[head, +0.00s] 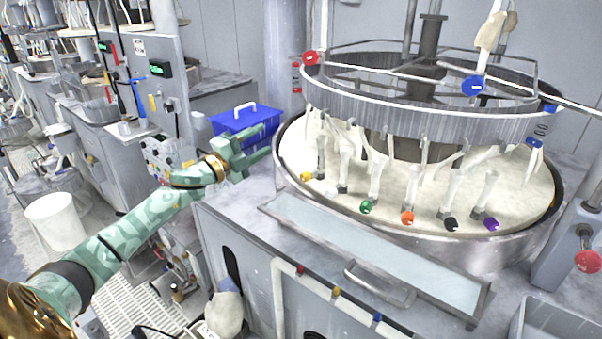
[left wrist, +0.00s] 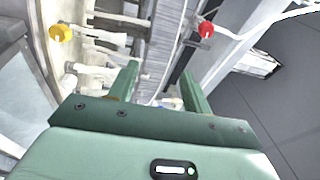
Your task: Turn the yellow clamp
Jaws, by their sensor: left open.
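The yellow clamp (head: 306,176) is a small yellow knob at the left edge of the round cream platen (head: 330,205). It also shows at the upper left of the left wrist view (left wrist: 60,33), on the end of a white fitting. My left gripper (head: 264,143) is open and empty, its fingers pointing right towards the platen's rim. It is to the left of and above the yellow clamp in the head view, apart from it. In the left wrist view the fingers (left wrist: 160,74) have a clear gap between them. My right gripper is not in view.
Green (head: 367,206), orange (head: 407,218), black (head: 451,224) and purple (head: 491,224) clamps line the platen's front. A metal ring (head: 420,118) stands above, with a red knob (head: 310,58) at its left. A blue box (head: 243,121) is behind my gripper.

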